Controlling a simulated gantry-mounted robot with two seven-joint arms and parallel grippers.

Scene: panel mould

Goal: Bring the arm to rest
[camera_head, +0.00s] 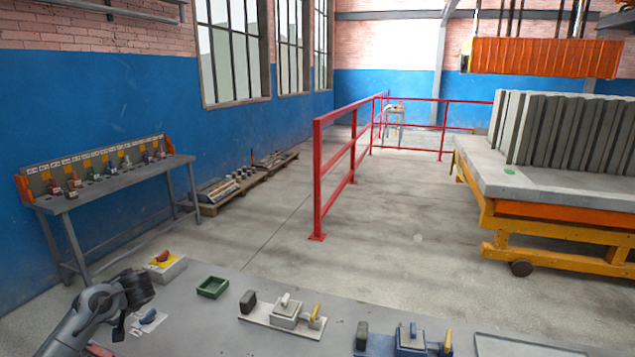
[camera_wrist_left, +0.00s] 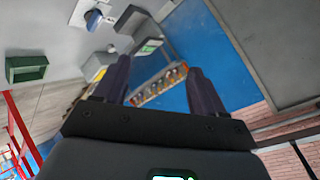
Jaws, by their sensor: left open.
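My left arm (camera_head: 85,322) comes in at the lower left of the head view, over the near left part of the grey table (camera_head: 200,322). Its dark end part (camera_head: 138,288) is at the left edge of the tabletop; the fingers are not clear there. In the left wrist view my left gripper (camera_wrist_left: 158,82) has its two dark fingers spread wide apart, with nothing between them. Past the fingers are the blue wall and a distant tool rack (camera_wrist_left: 158,85). The wrist view is strongly tilted. My right arm and gripper are not in view.
On the table are a green tray (camera_head: 212,288), a light box with an orange-yellow thing (camera_head: 165,266), a white tool board (camera_head: 262,324) and a blue one (camera_head: 375,345). A tool bench (camera_head: 120,182) stands along the blue wall. Red railings (camera_head: 317,180) stand beyond the table.

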